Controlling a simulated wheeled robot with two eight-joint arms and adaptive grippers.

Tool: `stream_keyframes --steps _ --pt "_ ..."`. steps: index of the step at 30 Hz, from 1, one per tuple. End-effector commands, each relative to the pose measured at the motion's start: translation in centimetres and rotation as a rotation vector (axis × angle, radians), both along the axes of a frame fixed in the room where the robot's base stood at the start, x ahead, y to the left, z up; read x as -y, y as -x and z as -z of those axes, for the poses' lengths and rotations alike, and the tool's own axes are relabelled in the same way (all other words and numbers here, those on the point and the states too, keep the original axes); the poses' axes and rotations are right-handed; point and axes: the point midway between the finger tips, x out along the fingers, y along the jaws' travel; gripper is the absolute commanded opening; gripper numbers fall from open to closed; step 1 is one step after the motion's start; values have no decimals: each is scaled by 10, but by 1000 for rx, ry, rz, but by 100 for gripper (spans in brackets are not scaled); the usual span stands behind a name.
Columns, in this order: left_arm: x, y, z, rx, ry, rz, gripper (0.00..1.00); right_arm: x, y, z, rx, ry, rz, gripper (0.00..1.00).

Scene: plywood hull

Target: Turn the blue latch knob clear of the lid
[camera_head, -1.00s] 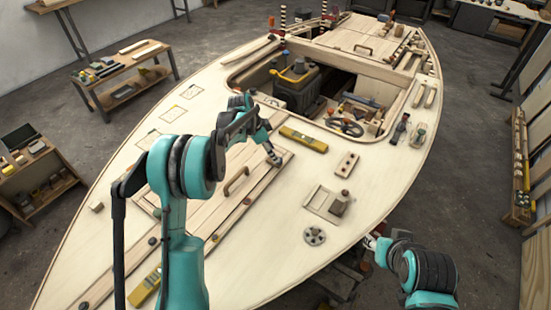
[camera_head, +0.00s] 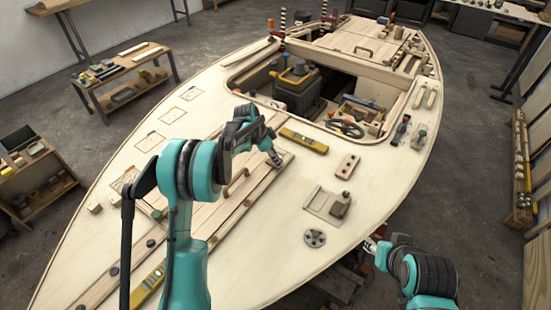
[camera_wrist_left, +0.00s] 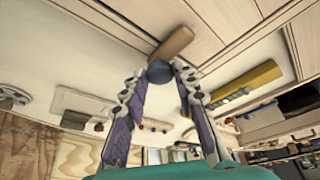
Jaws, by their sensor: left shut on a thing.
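The blue latch knob (camera_wrist_left: 160,72) shows dark blue-grey in the left wrist view, between my left fingertips. A short wooden latch bar (camera_wrist_left: 174,42) runs from it up and right towards the planks of the lid (camera_wrist_left: 225,22). In the head view the planked lid (camera_head: 206,215), with its wooden handle (camera_head: 237,182), lies on the deck. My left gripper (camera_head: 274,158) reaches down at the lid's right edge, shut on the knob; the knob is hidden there. My right gripper (camera_head: 371,245) is by the hull's right edge, away from the lid; its jaws are too small to read.
A yellow level (camera_head: 304,140) lies on the deck just right of my left gripper, and another (camera_head: 149,285) lies near the lid's front. A block with holes (camera_head: 347,166) and a round vent (camera_head: 315,238) lie farther right. The open cockpit is behind.

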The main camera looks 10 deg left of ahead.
Motion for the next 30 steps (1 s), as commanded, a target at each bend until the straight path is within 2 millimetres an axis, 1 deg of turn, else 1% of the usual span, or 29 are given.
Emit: stream_keyframes --steps 5,11,30 --pt "1 1 0 0 -1 -59 0 0 0 0 0 0 0 40" --pt "2 3 0 1 -2 -194 0 0 0 -1 0 0 0 40" --pt "9 6 0 2 -1 -794 0 0 0 -2 0 0 0 40"
